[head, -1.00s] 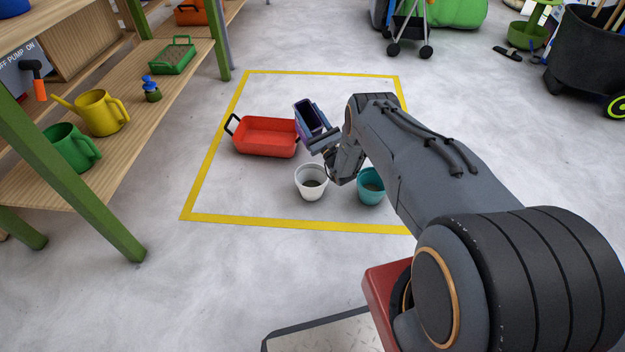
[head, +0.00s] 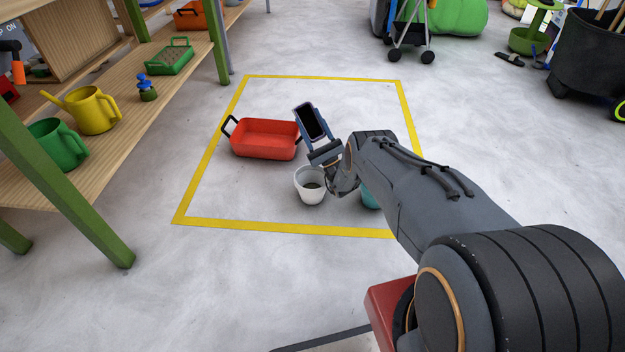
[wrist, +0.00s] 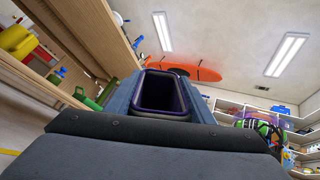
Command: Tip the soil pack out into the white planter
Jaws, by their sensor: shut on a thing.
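My gripper (head: 322,148) is shut on the soil pack (head: 309,122), a dark, open-topped container with a purple rim. In the head view the pack is held up and tilted, above and behind the white planter (head: 311,187). The wrist view looks into the mouth of the pack (wrist: 162,95), between the two fingers; the inside is dark and I cannot see its contents. The white planter stands upright on the floor, with something dark low inside it.
A teal pot (head: 369,197) stands right of the white planter, partly hidden by my arm. A red tray (head: 265,139) with black handles lies to the left. Yellow tape (head: 190,185) outlines the floor area. A wooden shelf with green posts (head: 75,185) stands left.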

